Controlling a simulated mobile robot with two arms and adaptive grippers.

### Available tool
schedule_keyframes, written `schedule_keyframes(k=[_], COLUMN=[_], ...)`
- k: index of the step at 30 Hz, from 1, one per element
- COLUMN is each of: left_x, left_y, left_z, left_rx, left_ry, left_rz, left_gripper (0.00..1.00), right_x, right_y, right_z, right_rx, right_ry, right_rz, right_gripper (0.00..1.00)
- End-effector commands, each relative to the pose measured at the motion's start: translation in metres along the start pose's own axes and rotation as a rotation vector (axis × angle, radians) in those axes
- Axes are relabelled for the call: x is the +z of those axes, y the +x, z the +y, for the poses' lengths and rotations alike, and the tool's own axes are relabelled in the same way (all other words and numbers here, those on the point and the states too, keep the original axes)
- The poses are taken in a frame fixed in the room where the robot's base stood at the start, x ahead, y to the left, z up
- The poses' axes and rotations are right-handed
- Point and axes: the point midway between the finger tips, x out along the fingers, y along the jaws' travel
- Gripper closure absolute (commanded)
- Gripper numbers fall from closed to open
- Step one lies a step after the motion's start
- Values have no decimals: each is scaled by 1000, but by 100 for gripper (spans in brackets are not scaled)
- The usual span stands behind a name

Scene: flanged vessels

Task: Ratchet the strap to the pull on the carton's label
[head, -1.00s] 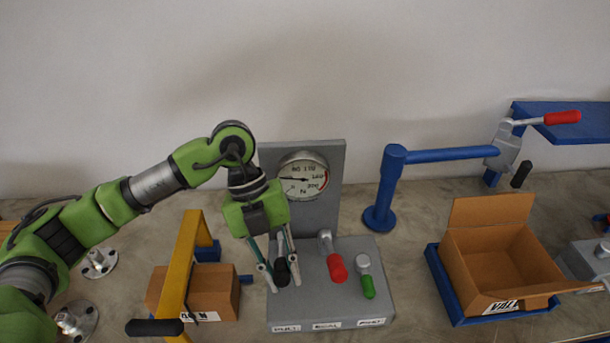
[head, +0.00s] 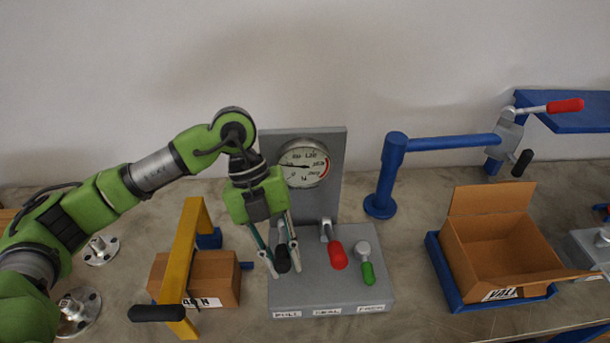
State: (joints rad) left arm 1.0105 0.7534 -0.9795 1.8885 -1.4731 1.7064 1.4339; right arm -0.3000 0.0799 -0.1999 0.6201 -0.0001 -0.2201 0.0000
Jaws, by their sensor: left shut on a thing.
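My left gripper (head: 285,257) points down over the grey console (head: 325,295), its fingers closed around the black-handled lever (head: 283,262), the leftmost of three. A red-handled lever (head: 338,255) and a green-handled lever (head: 367,273) stand to its right. The round gauge (head: 304,165) on the upright panel has its needle pointing roughly left. A brown carton (head: 215,276) sits left of the console, with a yellow arch (head: 186,252) across it. The carton's white label (head: 208,302) is partly behind the arch and seems to end in "N". My right gripper is out of view.
A black grip (head: 156,313) sticks out left of the arch. An open carton (head: 490,255) stands in a blue tray (head: 443,279) at right. A blue post (head: 393,170) carries an arm towards a red-handled clamp (head: 508,130). Metal flanged parts (head: 77,310) stand at left.

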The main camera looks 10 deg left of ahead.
Motion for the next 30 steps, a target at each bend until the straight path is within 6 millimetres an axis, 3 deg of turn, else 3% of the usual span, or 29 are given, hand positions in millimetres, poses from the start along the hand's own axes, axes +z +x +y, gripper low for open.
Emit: schedule_keyframes(k=[1, 19, 20, 21, 30], left_x=[3, 3, 3, 2, 1], left_y=[-7, -7, -7, -7, -4], left_z=[-2, -2, -2, -2, -1], left_rx=[-10, -10, -10, -10, -6], left_ry=[-2, -2, -2, -2, 0], left_rz=[-14, -13, -14, -13, -6], left_gripper=[100, 100, 75, 64, 62], right_x=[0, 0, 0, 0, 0], right_y=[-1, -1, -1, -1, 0], right_z=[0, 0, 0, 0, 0], right_rx=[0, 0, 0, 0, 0], right_ry=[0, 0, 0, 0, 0], right_rz=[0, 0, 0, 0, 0], right_gripper=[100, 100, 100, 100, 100])
